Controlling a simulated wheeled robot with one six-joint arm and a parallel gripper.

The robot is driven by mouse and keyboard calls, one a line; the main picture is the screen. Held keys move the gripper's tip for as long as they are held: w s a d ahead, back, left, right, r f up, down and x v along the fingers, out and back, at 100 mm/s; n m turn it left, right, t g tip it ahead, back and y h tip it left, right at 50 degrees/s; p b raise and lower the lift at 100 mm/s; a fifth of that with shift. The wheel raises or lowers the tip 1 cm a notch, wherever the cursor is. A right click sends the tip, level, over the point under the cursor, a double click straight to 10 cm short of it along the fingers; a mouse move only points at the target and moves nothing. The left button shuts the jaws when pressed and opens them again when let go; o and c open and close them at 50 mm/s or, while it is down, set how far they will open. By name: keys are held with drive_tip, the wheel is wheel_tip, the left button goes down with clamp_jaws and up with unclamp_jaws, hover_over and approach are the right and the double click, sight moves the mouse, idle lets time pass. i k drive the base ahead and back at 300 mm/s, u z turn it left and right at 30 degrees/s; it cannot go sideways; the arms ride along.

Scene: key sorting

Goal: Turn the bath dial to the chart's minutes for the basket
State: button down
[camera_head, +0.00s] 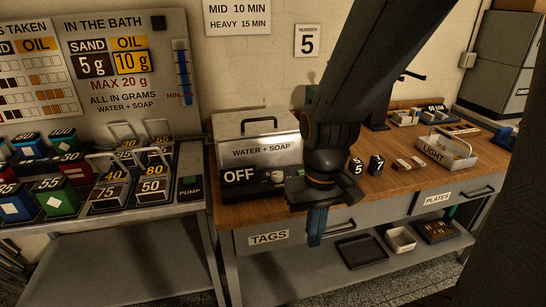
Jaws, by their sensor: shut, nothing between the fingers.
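The bath (258,143) is a metal box with a closed lid, marked WATER + SOAP, on the wooden bench. Its black front reads OFF. The dial (278,177) is a small pale knob right of that word, close to my arm; its exact pointing is too small to read. The chart (237,17) on the wall shows MID 10 MIN and HEAVY 15 MIN; its top is cut off. A wire-handled basket (462,160) labelled LIGHT stands at the bench's right. My gripper (317,240) is shut and empty, pointing down before the bench front, right of and below the dial.
The wooden bench (395,182) has a TAGS drawer (268,238) and a PLATES drawer. Black number blocks (376,165) stand right of my arm. A left table holds several weights and a PUMP button (190,188). A NUMBER 5 card (307,41) hangs behind.

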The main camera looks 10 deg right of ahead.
sight(276, 176)
drive_tip(key=z, duration=0.45)
drive_tip(key=k, duration=0.55)
drive_tip(key=z, duration=0.95)
drive_tip(key=i, duration=0.75)
drive_tip(key=u, duration=0.65)
drive_tip(key=i, duration=0.5)
drive_tip(key=u, duration=0.35)
